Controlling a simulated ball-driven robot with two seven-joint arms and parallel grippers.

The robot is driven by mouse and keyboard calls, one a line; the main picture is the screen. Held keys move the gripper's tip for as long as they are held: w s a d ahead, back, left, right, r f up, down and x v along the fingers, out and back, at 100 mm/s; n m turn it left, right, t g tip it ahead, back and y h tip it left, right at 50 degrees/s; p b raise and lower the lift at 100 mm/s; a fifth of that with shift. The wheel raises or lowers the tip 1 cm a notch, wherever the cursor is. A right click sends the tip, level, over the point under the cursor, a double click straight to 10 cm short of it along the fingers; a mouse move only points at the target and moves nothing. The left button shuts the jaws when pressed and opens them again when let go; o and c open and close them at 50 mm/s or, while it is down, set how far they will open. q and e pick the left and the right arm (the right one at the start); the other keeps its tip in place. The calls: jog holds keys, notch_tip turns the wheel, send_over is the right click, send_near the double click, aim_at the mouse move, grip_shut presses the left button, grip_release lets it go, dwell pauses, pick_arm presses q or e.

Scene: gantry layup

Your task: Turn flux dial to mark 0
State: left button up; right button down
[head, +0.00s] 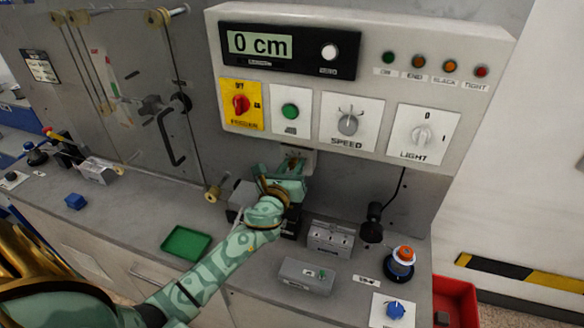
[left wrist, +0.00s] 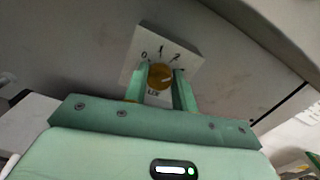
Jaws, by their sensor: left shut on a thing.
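The flux dial (left wrist: 160,77) is a round amber knob on a white plate (left wrist: 143,47) marked 0, 1 and 2, seen in the left wrist view. A pale pointer line on the knob leans to the upper right, roughly towards the 2 side; its exact reading is hard to tell. My left gripper (left wrist: 160,88) is shut on the knob, one green finger on each side. In the head view my left gripper (head: 285,178) reaches the panel below the console and mostly hides the dial. My right gripper is not in view.
Above is a console with a display (head: 260,44) reading 0 cm, a yellow switch plate (head: 240,120), a speed knob (head: 348,124) and a light knob (head: 421,134). A green tray (head: 186,243), a grey box (head: 306,275) and an orange-topped button (head: 402,258) sit on the bench.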

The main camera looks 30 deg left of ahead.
pick_arm(q)
jog(key=n, duration=0.6)
jog(key=shift+f+n, duration=0.1)
jog(key=shift+n, duration=0.2)
jog(key=n, duration=0.3)
jog(key=shift+n, duration=0.3)
jog(key=n, duration=0.2)
jog(key=shift+n, duration=0.3)
jog(key=n+p, duration=0.1)
jog(key=n, duration=0.3)
jog(key=shift+n, duration=0.3)
jog(key=n+p, duration=0.1)
jog(key=n, duration=0.3)
jog(key=shift+f+n+p, duration=0.15)
jog(key=shift+n+p, duration=0.15)
jog(key=shift+p, duration=0.05)
jog(key=o, duration=1)
jog(key=shift+s, duration=0.1)
